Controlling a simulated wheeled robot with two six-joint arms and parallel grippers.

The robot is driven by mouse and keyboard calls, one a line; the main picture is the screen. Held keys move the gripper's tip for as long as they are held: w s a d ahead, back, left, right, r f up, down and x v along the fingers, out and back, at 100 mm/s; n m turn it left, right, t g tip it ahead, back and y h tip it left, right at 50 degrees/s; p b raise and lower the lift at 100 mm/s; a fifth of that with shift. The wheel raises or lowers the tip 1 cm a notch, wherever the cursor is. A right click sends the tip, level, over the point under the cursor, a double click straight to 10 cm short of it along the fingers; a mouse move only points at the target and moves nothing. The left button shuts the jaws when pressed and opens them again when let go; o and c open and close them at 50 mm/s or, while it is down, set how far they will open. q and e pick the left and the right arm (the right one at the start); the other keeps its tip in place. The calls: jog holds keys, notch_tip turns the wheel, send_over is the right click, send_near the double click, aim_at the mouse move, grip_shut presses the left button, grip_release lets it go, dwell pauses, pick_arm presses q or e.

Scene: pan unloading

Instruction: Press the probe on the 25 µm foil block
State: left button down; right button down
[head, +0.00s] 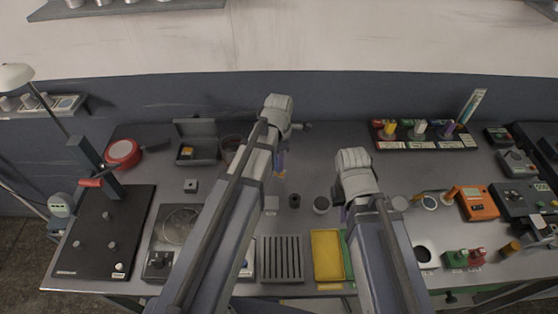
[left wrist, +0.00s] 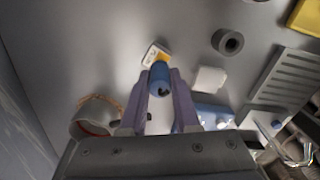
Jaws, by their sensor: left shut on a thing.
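My left gripper (left wrist: 162,92) is shut on a blue cylindrical probe (left wrist: 160,76), seen nearly end-on between the fingers. In the head view the blue probe (head: 281,160) shows beside my left arm, over the middle of the bench. A small white block with an orange-yellow patch (left wrist: 155,54) lies just past the probe's end, partly covered by it. I cannot tell whether they touch. A plain pale block (left wrist: 209,79) lies to the right; it also shows in the head view (head: 271,204). No thickness label is readable. My right gripper (head: 344,196) is mostly hidden by its wrist.
A dark ring (left wrist: 228,41), a slotted grey rack (head: 281,258) and a yellow tray (head: 327,255) are nearby. A brown round pot (head: 232,148) stands left of the probe. An orange meter (head: 478,204) is at right. The bench behind the probe is clear.

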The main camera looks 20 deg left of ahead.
pick_arm(q)
jog(key=shift+r+p, duration=2.45)
jog(key=shift+r, duration=0.1)
